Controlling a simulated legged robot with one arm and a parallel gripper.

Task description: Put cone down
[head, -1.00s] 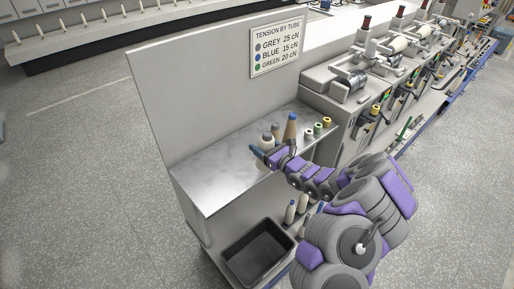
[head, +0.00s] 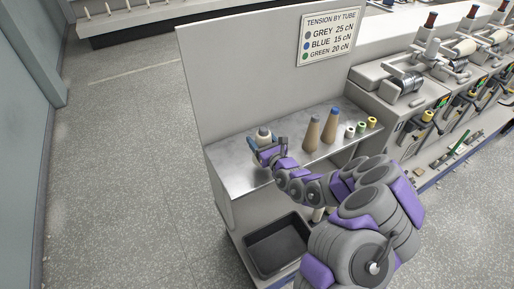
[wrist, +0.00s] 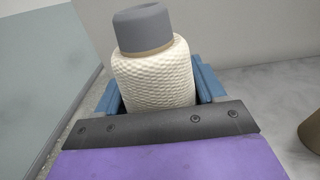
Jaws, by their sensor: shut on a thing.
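My gripper (head: 262,145) is shut on a cream wound cone with a grey top (head: 264,133), over the left part of the metal shelf (head: 228,172). In the wrist view the cone (wrist: 155,75) stands upright between the blue fingers, its textured yarn and grey tube end showing. The cone's base is hidden by my gripper, so I cannot tell whether it touches the shelf.
Two brown cones, one grey-topped (head: 311,134) and one blue-topped (head: 331,126), stand right of my gripper. Several small spools (head: 361,127) stand farther right. A sign (head: 325,33) hangs on the back panel. A black bin (head: 277,246) sits below. The shelf's left end is clear.

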